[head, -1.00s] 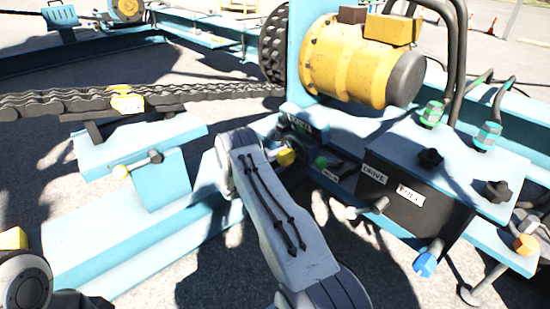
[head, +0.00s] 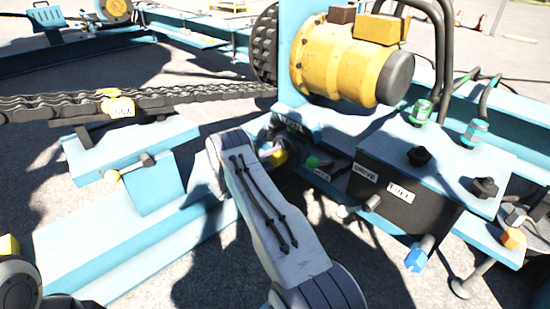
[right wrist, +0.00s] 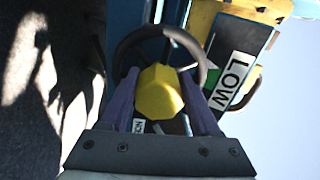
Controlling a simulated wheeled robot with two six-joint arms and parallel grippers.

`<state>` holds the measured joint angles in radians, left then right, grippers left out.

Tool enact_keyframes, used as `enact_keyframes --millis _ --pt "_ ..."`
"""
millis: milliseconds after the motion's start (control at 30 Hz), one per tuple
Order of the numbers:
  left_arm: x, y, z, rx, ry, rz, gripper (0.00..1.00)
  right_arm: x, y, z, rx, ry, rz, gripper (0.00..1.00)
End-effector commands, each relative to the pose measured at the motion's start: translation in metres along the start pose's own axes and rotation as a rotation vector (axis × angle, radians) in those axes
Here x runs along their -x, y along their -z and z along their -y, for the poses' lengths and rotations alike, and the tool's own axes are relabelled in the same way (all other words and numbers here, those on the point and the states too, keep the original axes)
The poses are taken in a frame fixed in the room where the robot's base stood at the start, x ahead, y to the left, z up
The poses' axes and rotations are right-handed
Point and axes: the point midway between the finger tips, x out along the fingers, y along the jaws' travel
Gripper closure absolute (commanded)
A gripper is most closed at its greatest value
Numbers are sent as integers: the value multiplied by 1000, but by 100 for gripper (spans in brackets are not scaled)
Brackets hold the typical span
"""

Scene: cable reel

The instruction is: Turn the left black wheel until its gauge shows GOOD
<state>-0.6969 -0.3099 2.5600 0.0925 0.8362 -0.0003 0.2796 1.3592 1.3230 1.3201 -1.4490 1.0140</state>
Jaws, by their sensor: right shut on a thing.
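The left black wheel (right wrist: 196,58) shows in the right wrist view as a dark ring with spokes and a yellow faceted hub (right wrist: 160,92). My right gripper (right wrist: 163,108) has its purple-grey fingers on both sides of the hub and is shut on it. In the head view the yellow hub (head: 279,157) shows beside my right gripper (head: 270,152), and my arm hides most of the ring. A gauge plate (right wrist: 233,75) beside the wheel reads LOW, with a green patch near the word. No pointer is clear. My left gripper is not in view.
A yellow motor (head: 340,60) stands above the wheel. A black box (head: 415,205) marked DRIVE, with black knobs on top, is to the right. A chain (head: 60,105) runs in from the left above a blue bracket (head: 130,150). Hoses rise at the right.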

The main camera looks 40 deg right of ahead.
Motion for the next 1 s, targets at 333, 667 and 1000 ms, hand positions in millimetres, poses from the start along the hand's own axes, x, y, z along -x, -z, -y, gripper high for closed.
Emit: enact_keyframes --millis 333,667,1000 --pt "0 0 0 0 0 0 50 0 0 0 3 0 -1 8" --pt "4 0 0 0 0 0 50 5 0 1 3 -1 1 8" --pt "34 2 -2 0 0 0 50 66 0 4 6 0 3 8"
